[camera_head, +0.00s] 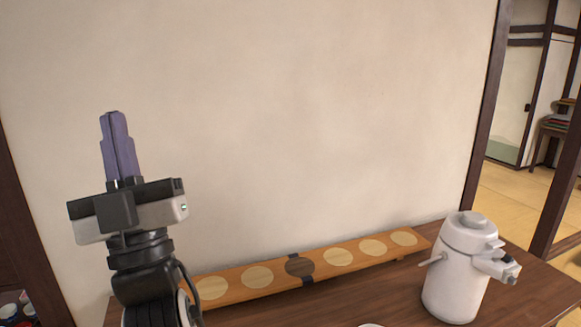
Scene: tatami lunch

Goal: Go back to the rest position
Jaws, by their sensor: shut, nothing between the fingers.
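My gripper (114,118) is raised at the left of the head view, its purple fingers pointing up in front of the bare wall. The fingers are together with nothing between them. It is apart from the table and everything on it. My arm below it hides part of the table's left end.
A dark wooden table (390,292) runs along the wall. On it stand a long wooden board (226,285) with several round discs and a white air pot (457,275) at the right. A plate edge (371,325) shows at the bottom. A doorway opens at the far right.

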